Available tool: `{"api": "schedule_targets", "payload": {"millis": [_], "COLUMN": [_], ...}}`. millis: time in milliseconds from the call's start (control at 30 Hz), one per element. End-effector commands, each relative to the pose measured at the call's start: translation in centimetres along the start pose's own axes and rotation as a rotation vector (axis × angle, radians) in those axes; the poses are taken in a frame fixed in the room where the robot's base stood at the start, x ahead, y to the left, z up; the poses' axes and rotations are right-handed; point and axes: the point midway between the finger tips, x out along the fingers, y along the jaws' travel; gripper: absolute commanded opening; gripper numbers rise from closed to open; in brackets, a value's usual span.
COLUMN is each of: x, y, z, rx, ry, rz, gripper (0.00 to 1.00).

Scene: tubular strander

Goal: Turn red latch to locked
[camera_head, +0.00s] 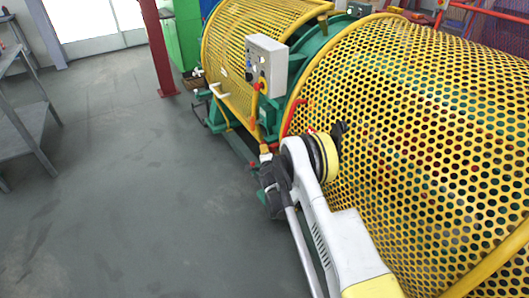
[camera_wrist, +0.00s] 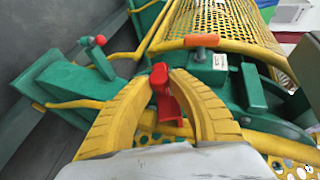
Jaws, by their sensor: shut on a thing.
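The red latch (camera_wrist: 162,90) is in the middle of the wrist view, at the edge of the yellow perforated guard. My gripper (camera_wrist: 163,76) has its two yellow ribbed fingers on either side of the latch's upper part, shut on it. The latch's rounded top shows between the fingertips, and its lower red part hangs down between the fingers. In the head view my arm reaches to the near guard (camera_head: 420,120), and my wrist hides most of the gripper and the latch there. I cannot read any lock mark.
Beyond the latch are green machine parts and an orange handle (camera_wrist: 201,40). A red-knobbed lever (camera_wrist: 97,43) stands at the left. A grey control box (camera_head: 267,65) is mounted by the far guard. Open floor (camera_head: 120,190) lies left, with a grey table (camera_head: 35,125) beyond.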

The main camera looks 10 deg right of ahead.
Motion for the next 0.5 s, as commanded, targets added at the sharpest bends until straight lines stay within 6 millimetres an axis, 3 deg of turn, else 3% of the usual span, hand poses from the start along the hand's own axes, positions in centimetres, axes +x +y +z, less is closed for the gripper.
{"api": "schedule_targets", "payload": {"millis": [500], "x": [0.46], "y": [0.53], "z": [0.07], "rx": [0.032], "ry": [0.000], "rz": [-0.075], "gripper": [0.00]}}
